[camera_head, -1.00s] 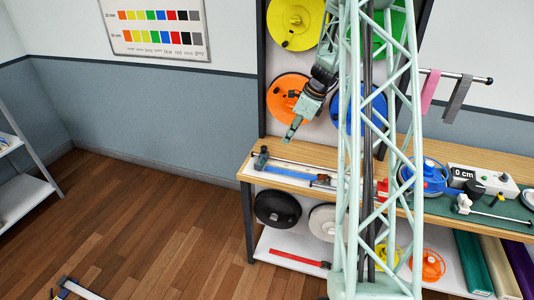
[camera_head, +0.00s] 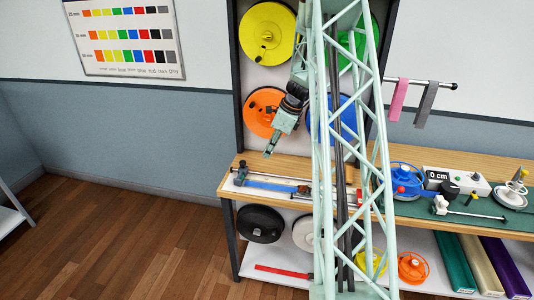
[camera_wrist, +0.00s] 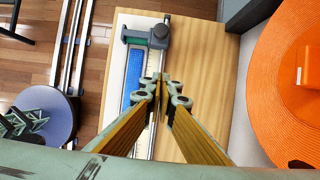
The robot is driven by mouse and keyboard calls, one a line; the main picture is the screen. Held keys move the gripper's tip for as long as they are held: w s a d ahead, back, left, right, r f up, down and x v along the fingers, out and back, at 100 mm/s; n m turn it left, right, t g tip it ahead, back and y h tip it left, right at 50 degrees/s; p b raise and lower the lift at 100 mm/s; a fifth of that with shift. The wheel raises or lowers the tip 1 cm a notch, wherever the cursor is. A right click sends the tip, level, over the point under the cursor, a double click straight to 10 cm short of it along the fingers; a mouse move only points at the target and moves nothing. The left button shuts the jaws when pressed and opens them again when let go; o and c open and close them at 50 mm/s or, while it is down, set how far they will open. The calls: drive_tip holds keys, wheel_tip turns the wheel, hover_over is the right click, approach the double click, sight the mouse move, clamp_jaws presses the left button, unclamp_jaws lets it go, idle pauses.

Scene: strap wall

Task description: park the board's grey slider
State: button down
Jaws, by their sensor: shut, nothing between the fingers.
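The grey slider (camera_head: 241,173) is a small dark grey clamp-like piece at the left end of the white board (camera_head: 262,190) on the wooden bench. The wrist view shows the slider (camera_wrist: 146,37) across the board's rail, with a round dark knob on its right side. A blue strip (camera_wrist: 133,78) lies along the board below it. My gripper (camera_head: 268,156) is shut and empty, above the bench and to the right of the slider in the head view. In the wrist view its fingertips (camera_wrist: 164,77) lie together, below the slider in the picture, apart from it.
An orange reel (camera_head: 263,110) hangs on the wall panel behind my gripper and fills the right of the wrist view (camera_wrist: 290,80). A brown-red piece (camera_head: 304,190) sits farther right on the board. Bare bench wood (camera_wrist: 205,85) lies right of the board in the wrist view.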

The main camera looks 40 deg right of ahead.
sight(241, 172)
drive_tip(key=x, duration=0.7)
drive_tip(key=shift+a+f+b, duration=0.1)
drive_tip(key=shift+f+b, duration=0.25)
drive_tip(key=shift+f, duration=0.05)
drive_tip(key=shift+w+a+f, duration=0.1)
drive_tip(key=shift+w+a, duration=0.25)
drive_tip(key=shift+w, duration=0.25)
drive_tip(key=shift+w+a+f, duration=0.1)
drive_tip(key=shift+w+a, duration=0.3)
drive_tip(key=shift+w, duration=0.15)
drive_tip(key=shift+w+a, duration=0.35)
drive_tip(key=shift+w, duration=0.35)
